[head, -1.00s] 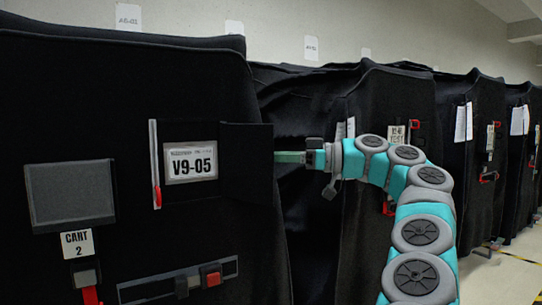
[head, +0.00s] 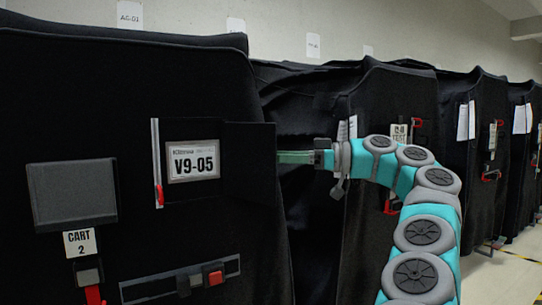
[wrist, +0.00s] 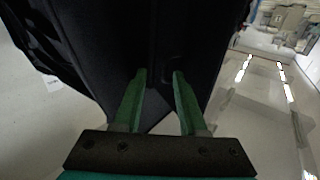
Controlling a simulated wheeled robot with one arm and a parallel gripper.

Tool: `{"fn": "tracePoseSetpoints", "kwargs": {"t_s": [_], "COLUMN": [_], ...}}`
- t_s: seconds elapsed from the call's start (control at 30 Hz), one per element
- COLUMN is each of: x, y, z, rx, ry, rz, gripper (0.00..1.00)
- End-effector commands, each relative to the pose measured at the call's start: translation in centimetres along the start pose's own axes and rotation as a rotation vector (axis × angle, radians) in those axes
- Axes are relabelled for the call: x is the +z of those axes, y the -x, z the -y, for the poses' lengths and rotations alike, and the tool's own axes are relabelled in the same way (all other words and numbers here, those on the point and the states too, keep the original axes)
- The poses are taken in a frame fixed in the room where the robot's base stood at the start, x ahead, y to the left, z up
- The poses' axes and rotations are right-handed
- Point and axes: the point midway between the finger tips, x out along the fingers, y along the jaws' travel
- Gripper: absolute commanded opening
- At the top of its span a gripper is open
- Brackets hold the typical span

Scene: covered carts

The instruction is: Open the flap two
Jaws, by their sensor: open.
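The near cart (head: 60,130), labelled CART 2, is covered in black fabric and fills the left of the head view. A dark flap (head: 248,150) beside its V9-05 label (head: 193,160) reaches to the cover's right edge. My gripper (head: 281,157) comes from the right, with its green fingers level with the flap's right edge. In the wrist view my gripper (wrist: 159,76) is open, its two fingers apart in front of dark fabric. I cannot tell whether they touch it. The fingertips are partly hidden by the flap in the head view.
A grey panel (head: 72,192) and a slot with a red button (head: 214,278) are on the near cart. More black-covered carts (head: 470,110) stand in a row to the right, close behind my arm. Open floor (head: 515,275) lies at the far right.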

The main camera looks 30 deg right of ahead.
Motion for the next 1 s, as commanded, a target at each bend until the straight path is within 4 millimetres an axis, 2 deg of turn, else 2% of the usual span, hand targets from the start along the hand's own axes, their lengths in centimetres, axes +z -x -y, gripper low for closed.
{"fn": "tracePoseSetpoints", "kwargs": {"t_s": [0.2, 0.53, 1.0], "x": [-0.7, -0.2, -0.1], "y": [4.3, 6.1, 6.3], "z": [-0.1, -0.1, 0.0], "rx": [0.009, 0.004, 0.002], "ry": [0.000, 0.001, 0.002], "rz": [-0.001, 0.000, -0.001], "gripper": [0.41, 0.41, 0.41]}}
